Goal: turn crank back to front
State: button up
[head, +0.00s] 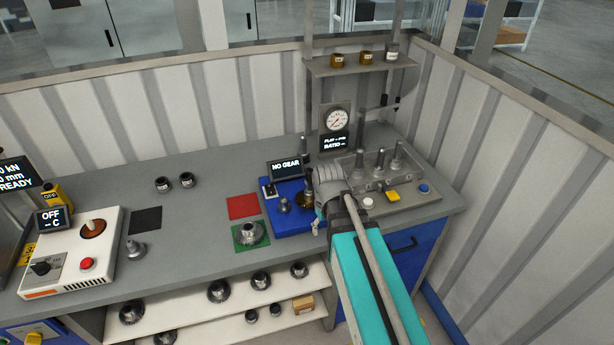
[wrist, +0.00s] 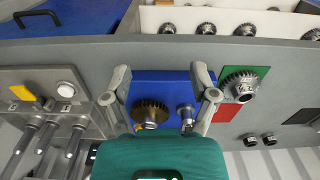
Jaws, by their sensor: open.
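The blue drive unit (head: 280,222) stands on the grey bench, with a NO GEAR display (head: 286,168) behind it. In the wrist view its blue plate (wrist: 170,85) carries a brass gear (wrist: 150,113) and a silver post (wrist: 187,114). The post also shows in the head view (head: 284,205). My gripper (head: 316,208) is over the right part of the unit. In the wrist view its fingers (wrist: 163,76) are spread apart and empty, with the gear and post between them in the picture. I cannot make out the crank clearly; my gripper and arm hide part of the unit.
A steel gear sits on a green square (head: 263,241), near a red square (head: 242,206). Right of the unit is a grey fixture with upright posts (head: 396,157) and a yellow button (head: 393,196). Several gears lie on the shelf (head: 240,308) below.

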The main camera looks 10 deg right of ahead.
aim_at(310, 170)
jog(key=w+r+n+p, duration=0.3)
jog(key=w+n, duration=0.1)
jog(key=w, duration=0.5)
jog(key=w+r+n+p, duration=0.3)
jog(key=w+r+n, duration=0.1)
jog(key=w, duration=0.5)
jog(key=w+r+n+p, duration=0.3)
jog(key=w+n, duration=0.3)
jog(key=w, duration=0.3)
jog(key=shift+w+d+r+p, duration=0.25)
jog(key=shift+w+r+p, duration=0.05)
jog(key=shift+p, duration=0.1)
jog(key=shift+f, duration=0.2)
notch_tip(310, 170, down, 14)
jog(key=b, duration=1.3)
jog(key=shift+r+b, duration=0.25)
jog(key=shift+b, duration=0.15)
grip_shut()
